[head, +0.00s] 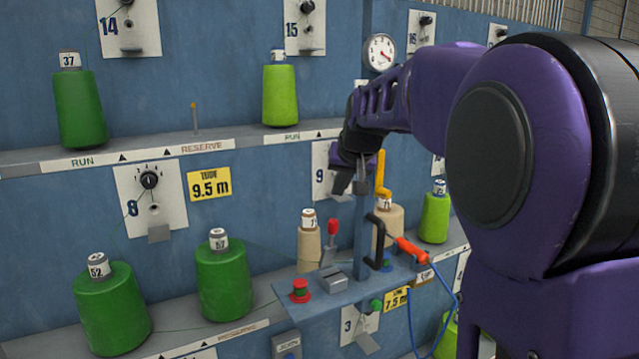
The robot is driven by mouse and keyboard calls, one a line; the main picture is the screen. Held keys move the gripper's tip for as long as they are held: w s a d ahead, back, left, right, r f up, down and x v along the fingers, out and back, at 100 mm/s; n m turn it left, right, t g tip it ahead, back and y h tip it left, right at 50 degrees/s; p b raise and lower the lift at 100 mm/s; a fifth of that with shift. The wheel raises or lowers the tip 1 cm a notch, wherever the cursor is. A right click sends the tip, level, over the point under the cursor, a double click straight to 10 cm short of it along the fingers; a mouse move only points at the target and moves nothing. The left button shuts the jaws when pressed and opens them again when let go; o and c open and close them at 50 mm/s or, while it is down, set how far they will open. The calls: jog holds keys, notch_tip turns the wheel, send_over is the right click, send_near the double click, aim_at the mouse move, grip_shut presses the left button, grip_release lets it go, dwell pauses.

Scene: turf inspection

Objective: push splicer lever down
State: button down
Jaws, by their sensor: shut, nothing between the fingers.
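A red-knobbed lever (333,228), which looks like the splicer lever, stands raised over a small blue-grey shelf (265,316). A grey block (334,280) sits on the shelf below it. My gripper (351,186) is shut and empty, pointing down above and slightly right of the red knob, apart from it in the picture. A blue-grey post (362,225) rises just below and right of my gripper, and a yellow hook-shaped part (381,175) shows beside it. How far the gripper is in depth from the lever is hard to tell.
Beige cones (308,250) stand behind. Green cones (223,275) line the rack at left.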

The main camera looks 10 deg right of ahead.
aim_at(335, 221)
jog(key=f, duration=0.5)
jog(key=shift+w+a, duration=0.15)
jog(key=shift+a, duration=0.25)
jog(key=shift+s+f, duration=0.2)
jog(key=shift+s, duration=0.05)
